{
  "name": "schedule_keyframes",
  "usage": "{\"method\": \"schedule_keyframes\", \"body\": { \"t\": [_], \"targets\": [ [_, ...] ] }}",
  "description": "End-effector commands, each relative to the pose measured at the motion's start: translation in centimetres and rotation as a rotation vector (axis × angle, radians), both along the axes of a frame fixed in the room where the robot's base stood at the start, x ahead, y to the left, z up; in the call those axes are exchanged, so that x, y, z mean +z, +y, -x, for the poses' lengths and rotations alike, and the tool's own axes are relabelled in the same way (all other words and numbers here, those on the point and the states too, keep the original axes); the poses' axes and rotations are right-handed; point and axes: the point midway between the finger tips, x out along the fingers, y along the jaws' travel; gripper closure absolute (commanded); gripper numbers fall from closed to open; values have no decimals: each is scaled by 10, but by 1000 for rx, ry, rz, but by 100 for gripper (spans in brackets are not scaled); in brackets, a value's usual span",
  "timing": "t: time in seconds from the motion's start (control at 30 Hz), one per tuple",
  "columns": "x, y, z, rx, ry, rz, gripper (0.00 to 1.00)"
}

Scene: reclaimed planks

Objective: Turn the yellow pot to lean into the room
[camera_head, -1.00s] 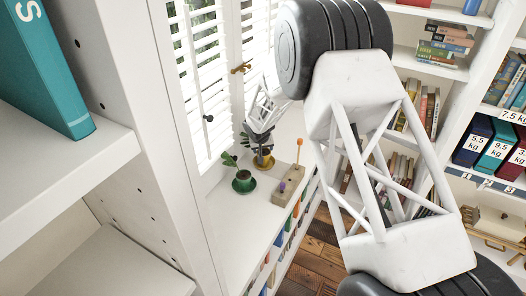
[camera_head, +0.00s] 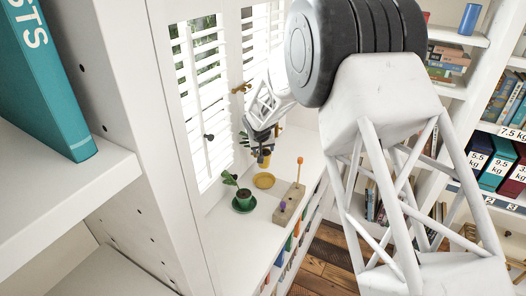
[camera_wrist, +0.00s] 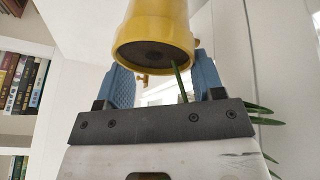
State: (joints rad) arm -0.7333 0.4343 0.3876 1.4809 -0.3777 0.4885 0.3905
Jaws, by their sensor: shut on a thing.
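The yellow pot (camera_head: 264,160) is off the sill, just above and behind its yellow saucer (camera_head: 264,181). My gripper (camera_head: 262,143) is shut on the pot. In the wrist view the pot (camera_wrist: 155,32) sits between the two blue fingers of my gripper (camera_wrist: 162,78), with its dark underside showing. Green leaves (camera_wrist: 262,115) show at the right of the wrist view, and one thin leaf crosses between the fingers. In the head view my gripper and wrist hide most of the pot and its plant. The saucer is bare.
A small plant in a green pot (camera_head: 243,198) stands on a green saucer at the left of the white sill. A wooden block with pegs (camera_head: 290,203) stands at the right. White shutters (camera_head: 203,110) stand behind. A shelf with a teal book is at the near left.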

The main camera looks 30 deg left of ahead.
Motion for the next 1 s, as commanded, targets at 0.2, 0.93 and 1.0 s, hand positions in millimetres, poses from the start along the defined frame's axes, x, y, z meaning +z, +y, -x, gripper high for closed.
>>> {"method": "schedule_keyframes", "body": {
  "t": [0.2,0.93,1.0],
  "targets": [
    [0,0,0,0,-1,-1,71],
    [13,0,0,-1,-1,-2,71],
    [15,0,0,-1,-1,-1,71]
  ]
}}
